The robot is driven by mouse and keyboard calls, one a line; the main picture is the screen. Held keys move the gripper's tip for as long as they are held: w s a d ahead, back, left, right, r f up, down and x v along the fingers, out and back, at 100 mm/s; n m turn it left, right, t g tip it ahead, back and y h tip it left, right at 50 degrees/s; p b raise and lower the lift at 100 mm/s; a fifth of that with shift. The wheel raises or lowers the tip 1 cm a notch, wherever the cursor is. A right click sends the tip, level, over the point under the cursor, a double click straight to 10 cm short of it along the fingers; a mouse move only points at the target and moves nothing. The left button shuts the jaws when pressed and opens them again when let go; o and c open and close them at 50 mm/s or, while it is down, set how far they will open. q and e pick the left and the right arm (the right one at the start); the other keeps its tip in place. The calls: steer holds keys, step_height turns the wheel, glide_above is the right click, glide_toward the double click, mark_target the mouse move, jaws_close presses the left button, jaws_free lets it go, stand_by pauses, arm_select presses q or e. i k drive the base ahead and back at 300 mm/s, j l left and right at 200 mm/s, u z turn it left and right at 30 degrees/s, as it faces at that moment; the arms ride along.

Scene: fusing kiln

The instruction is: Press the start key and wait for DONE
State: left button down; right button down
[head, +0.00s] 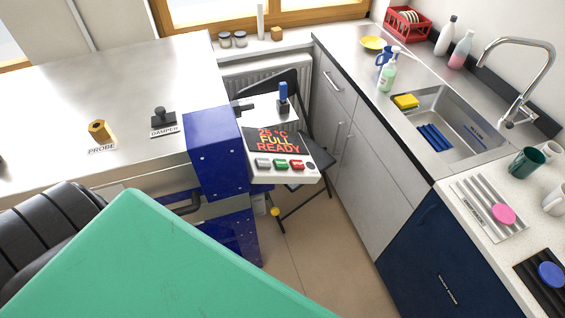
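The kiln's control box (283,173) sticks out from the side of a blue housing (213,150). Its dark display (278,141) reads "25 °C FULL READY" in orange and yellow letters. Below the display is a row with a grey key (263,162), a green key (281,164) and a red key (297,165), with a dark round part at the right end. The key labels are too small to read, so I cannot confirm which is the start key. No DONE shows. Neither of my grippers is in view.
A large green surface (150,260) fills the lower foreground and hides what lies behind it. A steel top (110,75) carries the PROBE (98,131) and DAMPER (162,120) pieces. A black folding chair (290,185) stands behind the control box. A sink counter (400,110) runs along the right.

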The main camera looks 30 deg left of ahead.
mark_target(281, 164)
steer(key=i+l, duration=0.1)
steer(key=i, duration=1.05)
steer(key=u, duration=2.2)
